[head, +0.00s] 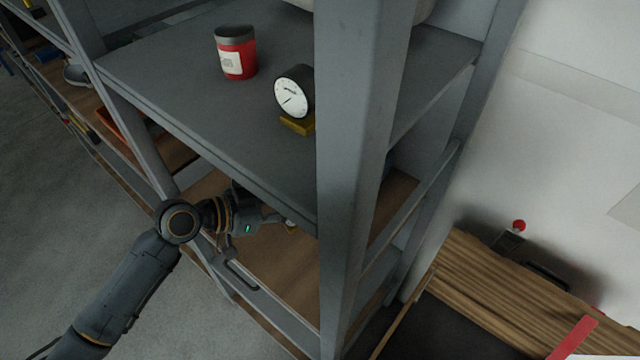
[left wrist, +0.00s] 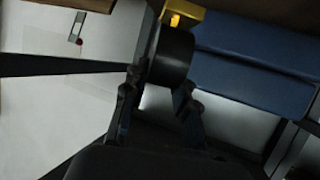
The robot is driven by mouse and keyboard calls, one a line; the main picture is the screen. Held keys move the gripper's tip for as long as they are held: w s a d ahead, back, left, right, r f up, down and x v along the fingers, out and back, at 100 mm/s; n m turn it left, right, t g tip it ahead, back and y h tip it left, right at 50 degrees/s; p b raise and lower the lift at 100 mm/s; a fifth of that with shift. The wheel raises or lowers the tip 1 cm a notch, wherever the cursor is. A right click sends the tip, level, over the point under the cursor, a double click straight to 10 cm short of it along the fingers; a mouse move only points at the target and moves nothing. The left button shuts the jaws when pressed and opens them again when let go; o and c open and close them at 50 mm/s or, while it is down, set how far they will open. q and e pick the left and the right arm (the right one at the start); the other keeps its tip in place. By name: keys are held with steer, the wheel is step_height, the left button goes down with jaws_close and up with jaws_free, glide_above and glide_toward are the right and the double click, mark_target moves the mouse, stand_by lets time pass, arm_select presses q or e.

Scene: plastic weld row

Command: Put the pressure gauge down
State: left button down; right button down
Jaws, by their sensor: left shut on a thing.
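My left gripper (head: 275,220) reaches into the shelf bay below the grey upper shelf. In the left wrist view, its fingers (left wrist: 158,100) are shut on a dark round body with a yellow foot, which looks like a pressure gauge (left wrist: 172,55). The foot is close to a brown board edge; I cannot tell if they touch. In the head view the shelf and gripper hide most of the held gauge. Another gauge (head: 293,92), with a white dial and yellow base, stands on the upper shelf. My right gripper is not in view.
A red can (head: 235,52) stands on the upper shelf (head: 190,95). A grey post (head: 355,180) rises in front of the rack. The wooden lower shelf (head: 285,268) looks bare near its front. A blue box (left wrist: 255,65) is beside the held gauge in the left wrist view.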

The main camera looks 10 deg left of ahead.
mark_target(282, 222)
arm_select(q)
step_height(282, 222, down, 5)
steer(key=shift+s+a+f+p, duration=0.1)
steer(key=shift+a+f+p, duration=0.1)
steer(key=shift+p, duration=0.3)
step_height(282, 222, down, 4)
steer(key=shift+r, duration=0.1)
steer(key=shift+f, duration=0.3)
steer(key=shift+f, duration=0.15)
steer(key=c, duration=1.1)
jaws_free()
steer(key=shift+o, duration=0.2)
